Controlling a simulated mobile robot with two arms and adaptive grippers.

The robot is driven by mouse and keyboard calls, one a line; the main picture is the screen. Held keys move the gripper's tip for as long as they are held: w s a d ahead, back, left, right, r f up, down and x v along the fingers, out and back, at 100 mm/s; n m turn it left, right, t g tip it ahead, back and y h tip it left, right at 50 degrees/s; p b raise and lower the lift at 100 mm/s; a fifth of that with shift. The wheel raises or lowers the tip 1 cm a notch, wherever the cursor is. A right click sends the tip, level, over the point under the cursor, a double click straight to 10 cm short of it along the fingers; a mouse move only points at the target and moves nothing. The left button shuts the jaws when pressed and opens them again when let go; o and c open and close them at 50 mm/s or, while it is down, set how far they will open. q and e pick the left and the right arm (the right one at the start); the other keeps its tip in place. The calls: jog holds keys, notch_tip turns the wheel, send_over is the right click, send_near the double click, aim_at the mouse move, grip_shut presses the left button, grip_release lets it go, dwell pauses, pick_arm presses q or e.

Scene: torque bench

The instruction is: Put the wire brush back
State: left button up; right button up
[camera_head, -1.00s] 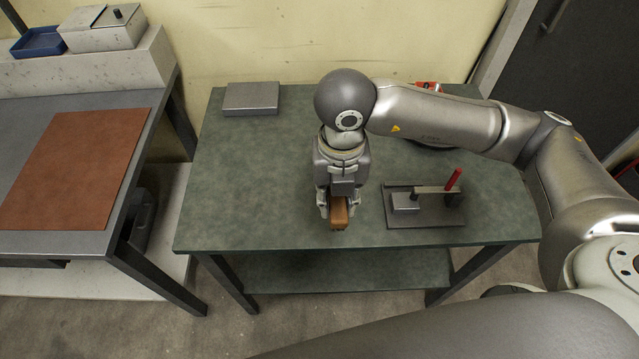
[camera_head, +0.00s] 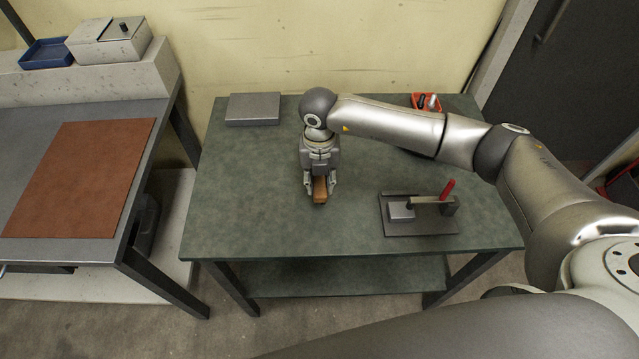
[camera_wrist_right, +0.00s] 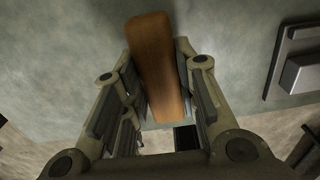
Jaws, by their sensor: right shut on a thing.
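The wire brush (camera_head: 320,190) shows as a brown wooden block between the fingers of my right gripper (camera_head: 320,186). In the right wrist view the brush (camera_wrist_right: 157,62) stands out beyond both finger pads, and my right gripper (camera_wrist_right: 160,105) is shut on its sides. The bristles are hidden. The brush is over the green bench top (camera_head: 255,220), left of the clamp fixture; I cannot tell whether it touches the surface. My left gripper is not in view.
A clamp fixture with a red handle (camera_head: 447,189) stands at the bench's right. A grey flat box (camera_head: 253,108) lies at the back left, and a red tray (camera_head: 428,98) at the back right, partly behind my arm. The bench's left part is clear.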

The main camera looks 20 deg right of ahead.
aim_at(319, 187)
jog(key=shift+w+f, duration=0.25)
jog(key=shift+f, duration=0.05)
notch_tip(319, 187, down, 2)
jog(key=shift+f+p, duration=0.1)
jog(key=shift+p, duration=0.7)
jog(key=shift+f, duration=0.45)
jog(key=shift+f, duration=0.15)
jog(key=o, duration=1.1)
jog(key=shift+c, duration=0.2)
